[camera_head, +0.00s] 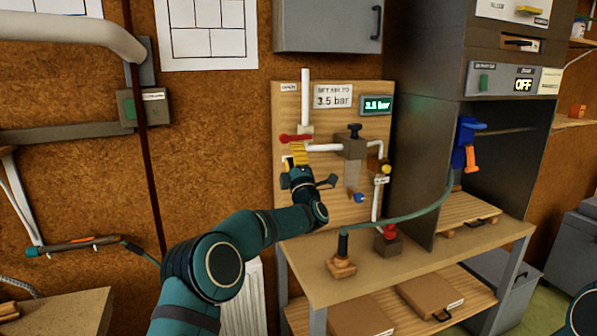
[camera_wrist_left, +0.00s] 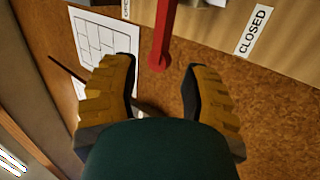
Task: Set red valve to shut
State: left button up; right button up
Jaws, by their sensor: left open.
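The red valve's lever (camera_head: 296,138) sits on the pipework of the wooden panel (camera_head: 335,205), at its upper left, and lies roughly level in the head view. In the left wrist view the red lever (camera_wrist_left: 163,35) reaches down from the top edge, its rounded end between my finger pads. A CLOSED label (camera_wrist_left: 254,30) is on the panel to its right there. My left gripper (camera_head: 298,152) is just below the lever in the head view. In the wrist view my left gripper (camera_wrist_left: 162,88) is open, with gaps on both sides of the lever. My right gripper is out of view.
A sign (camera_head: 333,96) reads "SET AIR TO 3.5 bar", beside a green display (camera_head: 377,104). A black knob (camera_head: 354,131), a yellow knob (camera_head: 385,168) and a blue knob (camera_head: 359,197) are on the panel. A bench (camera_head: 440,240) with a green hose (camera_head: 420,213) stands below right.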

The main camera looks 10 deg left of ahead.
pick_arm(q)
jog(key=shift+v, duration=2.65)
